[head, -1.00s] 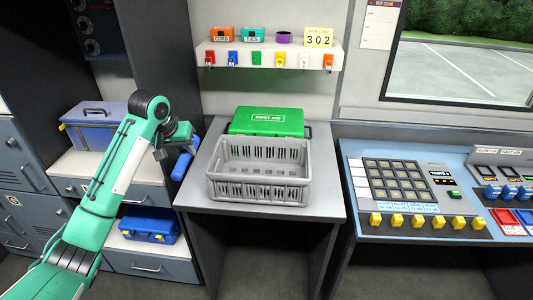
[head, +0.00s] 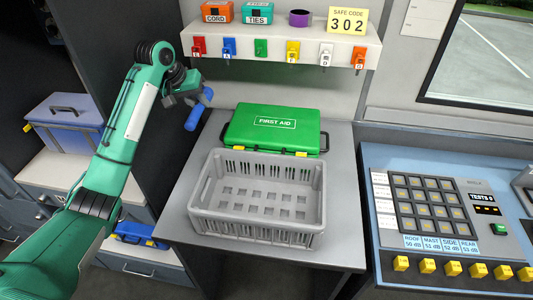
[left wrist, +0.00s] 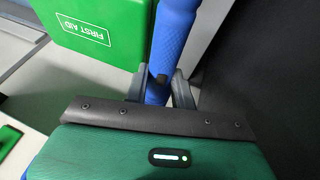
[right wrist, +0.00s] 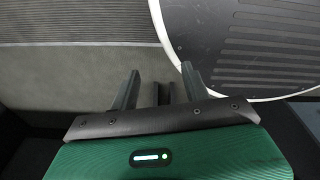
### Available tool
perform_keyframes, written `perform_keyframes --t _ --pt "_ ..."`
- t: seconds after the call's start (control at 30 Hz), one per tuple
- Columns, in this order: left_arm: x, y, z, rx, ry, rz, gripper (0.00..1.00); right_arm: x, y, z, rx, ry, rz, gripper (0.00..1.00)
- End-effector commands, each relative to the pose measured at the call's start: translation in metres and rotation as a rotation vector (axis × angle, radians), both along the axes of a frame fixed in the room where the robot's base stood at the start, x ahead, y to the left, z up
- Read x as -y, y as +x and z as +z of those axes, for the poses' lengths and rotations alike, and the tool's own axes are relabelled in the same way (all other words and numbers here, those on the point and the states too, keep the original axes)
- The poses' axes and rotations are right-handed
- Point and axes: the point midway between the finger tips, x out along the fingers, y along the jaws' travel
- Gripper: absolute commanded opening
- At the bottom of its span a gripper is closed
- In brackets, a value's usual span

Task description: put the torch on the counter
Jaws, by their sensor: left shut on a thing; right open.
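The torch (head: 197,112) is blue with a ribbed grip. My left gripper (head: 188,96) is shut on it and holds it over the left edge of the grey counter (head: 180,215), left of the first aid case. In the left wrist view the torch (left wrist: 172,38) stands between the two fingers of my left gripper (left wrist: 160,85). My right gripper (right wrist: 158,85) is open and empty in the right wrist view, above the floor. It is not in the head view.
A grey basket (head: 255,225) fills much of the counter's front. The green first aid case (head: 275,128) lies behind it. A shelf (head: 280,45) with hanging keys is above. A button console (head: 440,220) stands at the right. Bare counter shows left of the basket.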

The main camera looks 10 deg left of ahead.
Motion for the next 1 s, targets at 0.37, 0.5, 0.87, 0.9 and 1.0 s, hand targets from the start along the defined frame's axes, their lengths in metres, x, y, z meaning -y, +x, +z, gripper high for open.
perform_keyframes --t 0.37,0.5,0.87,0.9,1.0 --pt "0.001 -0.002 -0.080 -0.007 -0.002 0.000 0.00 -0.001 -0.045 0.018 -0.057 0.000 -0.001 0.47" --pt "0.001 -0.002 -0.117 -0.006 -0.002 0.000 0.00 -0.002 -0.036 0.027 -0.045 0.000 0.000 0.47" --pt "0.000 -0.001 -0.164 -0.003 -0.001 0.001 0.00 0.002 -0.021 0.035 -0.026 -0.003 0.002 0.47" --pt "0.000 -0.001 -0.169 -0.003 -0.001 0.001 0.00 0.002 -0.023 0.037 -0.027 -0.003 0.003 0.47" --pt "0.001 -0.001 -0.185 -0.003 -0.002 0.001 0.00 0.003 -0.026 0.041 -0.032 -0.004 0.003 0.47"
